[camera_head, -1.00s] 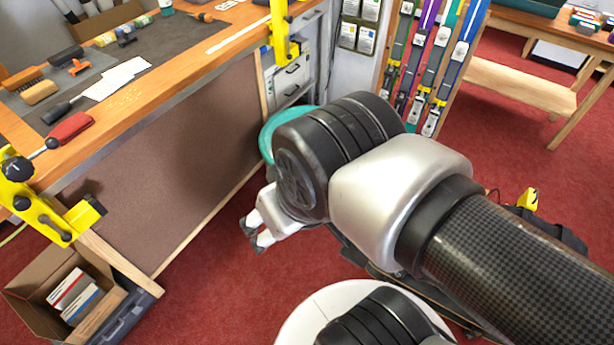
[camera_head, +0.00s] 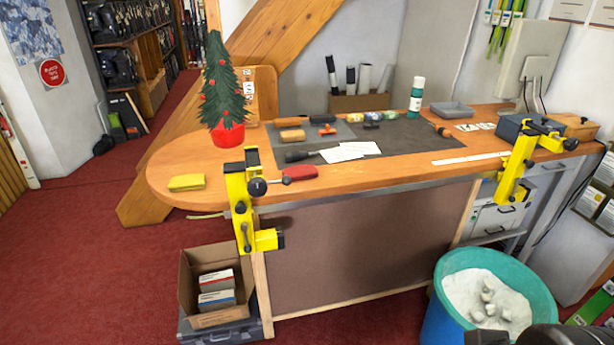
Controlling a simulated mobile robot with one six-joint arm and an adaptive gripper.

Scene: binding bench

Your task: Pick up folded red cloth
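No cloth that is clearly red and folded shows. A flat yellow piece (camera_head: 187,183), like a folded cloth, lies on the left end of the wooden bench (camera_head: 170,158). A small red object (camera_head: 299,172) lies near the bench's front edge, just behind the left yellow clamp (camera_head: 238,205); it looks like a handle, but I cannot tell whether it is cloth. My gripper is not in view; only dark parts of my arm show at the bottom right edge.
A small tree in a red pot (camera_head: 228,135) stands behind the yellow piece. A dark mat (camera_head: 410,140) holds brushes, tools and papers. Another yellow clamp (camera_head: 517,165) grips the right front edge.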

